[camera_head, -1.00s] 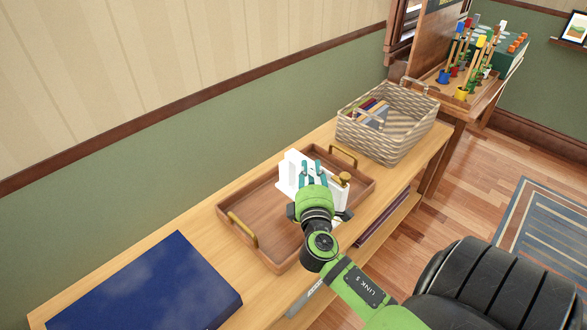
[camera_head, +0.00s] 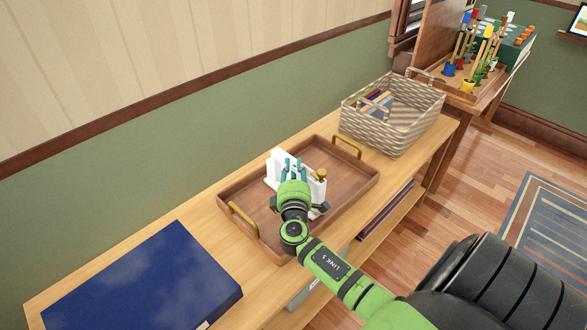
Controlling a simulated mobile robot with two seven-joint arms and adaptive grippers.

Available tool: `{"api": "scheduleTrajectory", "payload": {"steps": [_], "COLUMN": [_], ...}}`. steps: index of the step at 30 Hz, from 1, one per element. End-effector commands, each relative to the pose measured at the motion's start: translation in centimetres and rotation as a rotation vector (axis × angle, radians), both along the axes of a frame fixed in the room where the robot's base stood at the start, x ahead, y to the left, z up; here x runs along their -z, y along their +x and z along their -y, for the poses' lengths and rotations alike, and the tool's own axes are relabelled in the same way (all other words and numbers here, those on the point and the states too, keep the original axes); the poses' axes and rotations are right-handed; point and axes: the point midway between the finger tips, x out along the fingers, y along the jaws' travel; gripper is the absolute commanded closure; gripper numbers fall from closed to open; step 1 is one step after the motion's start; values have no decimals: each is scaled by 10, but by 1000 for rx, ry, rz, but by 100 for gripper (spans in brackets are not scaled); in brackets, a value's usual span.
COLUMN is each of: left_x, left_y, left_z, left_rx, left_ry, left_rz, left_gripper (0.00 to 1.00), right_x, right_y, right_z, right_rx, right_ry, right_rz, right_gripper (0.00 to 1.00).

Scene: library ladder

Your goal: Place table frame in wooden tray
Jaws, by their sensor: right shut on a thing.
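A white table frame (camera_head: 276,165) with a gold knob at its right side is in the middle of the head view. My right gripper (camera_head: 292,172) has its teal fingers shut on it. The wooden tray (camera_head: 350,187), brown with two brass handles, lies on the light wood table. The frame is over the tray's inside, near its middle. My gripper and wrist hide its lower part, so I cannot tell whether it touches the tray floor. My left gripper is out of view.
A woven basket (camera_head: 395,116) with several books stands right behind the tray. A large blue book or box (camera_head: 145,285) lies at the table's left. A wooden stand with colourful items (camera_head: 475,70) is at the far right. Bare table (camera_head: 205,215) shows left of the tray.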

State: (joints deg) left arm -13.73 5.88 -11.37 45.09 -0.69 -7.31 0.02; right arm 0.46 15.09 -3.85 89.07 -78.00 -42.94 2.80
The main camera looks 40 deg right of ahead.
Motion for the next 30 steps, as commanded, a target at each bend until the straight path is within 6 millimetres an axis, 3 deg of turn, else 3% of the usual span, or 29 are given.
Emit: {"api": "scheduleTrajectory", "payload": {"steps": [7,8,9,10,23,30], "left_x": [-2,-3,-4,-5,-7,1], "left_y": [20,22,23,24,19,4], "left_z": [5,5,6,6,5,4], "left_rx": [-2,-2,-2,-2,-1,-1], "left_ry": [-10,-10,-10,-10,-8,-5], "left_rz": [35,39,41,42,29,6], "left_gripper": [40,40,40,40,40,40], "right_x": [2,3,2,2,-1,3], "right_y": [0,0,0,0,-2,-38], "right_z": [0,0,0,0,-2,-32], "right_rx": [0,0,0,0,-1,-2], "right_ry": [-1,0,0,0,1,3], "right_rz": [2,0,0,0,-2,-4], "right_gripper": [100,73,57,53,53,53]}}
